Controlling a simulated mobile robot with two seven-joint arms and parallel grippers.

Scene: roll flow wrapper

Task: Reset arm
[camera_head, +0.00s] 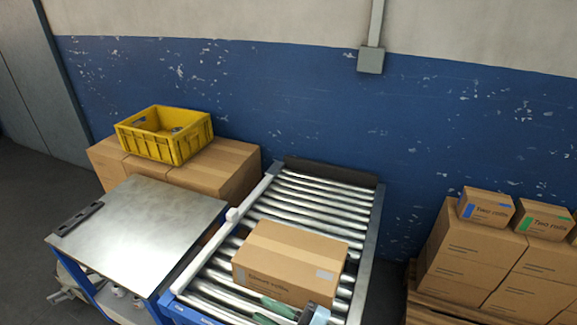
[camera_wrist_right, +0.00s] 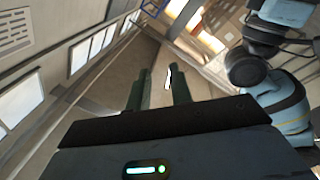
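My right gripper (camera_head: 259,307) is at the bottom edge of the head view, in front of the cardboard box (camera_head: 290,257) on the roller conveyor. Its two green fingers stand apart with nothing between them. In the right wrist view the fingers (camera_wrist_right: 158,76) also show a clear gap. I cannot tell whether the gripper touches the box. My left gripper is not in view.
The roller conveyor (camera_head: 325,203) runs back to the blue wall. A metal-topped table (camera_head: 140,230) stands left of it. A yellow crate (camera_head: 178,150) sits on cardboard boxes (camera_head: 220,182) behind. Stacked boxes (camera_head: 470,245) with two small "Two rolls" boxes (camera_head: 485,207) stand at right.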

